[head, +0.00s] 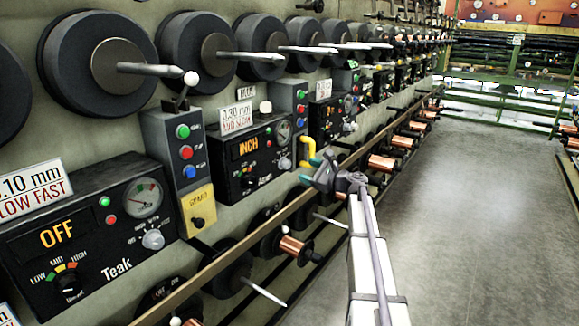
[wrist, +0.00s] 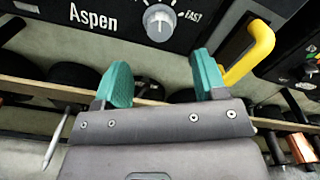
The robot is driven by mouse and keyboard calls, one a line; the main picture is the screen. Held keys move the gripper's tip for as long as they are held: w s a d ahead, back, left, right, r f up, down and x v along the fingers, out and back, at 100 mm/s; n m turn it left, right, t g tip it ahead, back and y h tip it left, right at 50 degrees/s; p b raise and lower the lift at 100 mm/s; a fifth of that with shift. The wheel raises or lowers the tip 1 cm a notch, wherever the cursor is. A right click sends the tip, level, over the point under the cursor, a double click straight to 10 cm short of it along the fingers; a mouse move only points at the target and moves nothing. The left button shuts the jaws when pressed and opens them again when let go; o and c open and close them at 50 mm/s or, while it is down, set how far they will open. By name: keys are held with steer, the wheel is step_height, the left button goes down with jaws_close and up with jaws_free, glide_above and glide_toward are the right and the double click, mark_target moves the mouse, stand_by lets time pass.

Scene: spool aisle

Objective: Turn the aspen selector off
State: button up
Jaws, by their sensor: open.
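The Aspen panel (head: 240,163) is a black box on the left wall, with a lit display (head: 248,145) reading "INCH". Its grey round knob (head: 284,163) shows at the lower right of the panel. In the wrist view the knob (wrist: 160,22) is at the top, between the "Aspen" label and the word "FAST"; its other markings are cut off. My gripper (head: 322,178) is in front of and to the right of the panel. In the wrist view my gripper (wrist: 161,66) is open, its teal fingers apart and empty, below the knob and not touching it.
A yellow handle (wrist: 252,55) stands out close to the right finger; it also shows in the head view (head: 307,152). A long rail (head: 240,240) with copper spools runs below the panels. The Teak panel (head: 80,235) is nearer, at left. The aisle floor (head: 460,220) is clear.

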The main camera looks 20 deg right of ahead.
mark_target(288, 165)
steer(key=x, duration=0.9)
steer(key=shift+f, duration=0.1)
steer(key=shift+c, duration=0.5)
steer(key=c, duration=0.8)
steer(key=shift+n, duration=0.4)
steer(key=shift+a+n, duration=0.1)
steer(key=shift+n, duration=3)
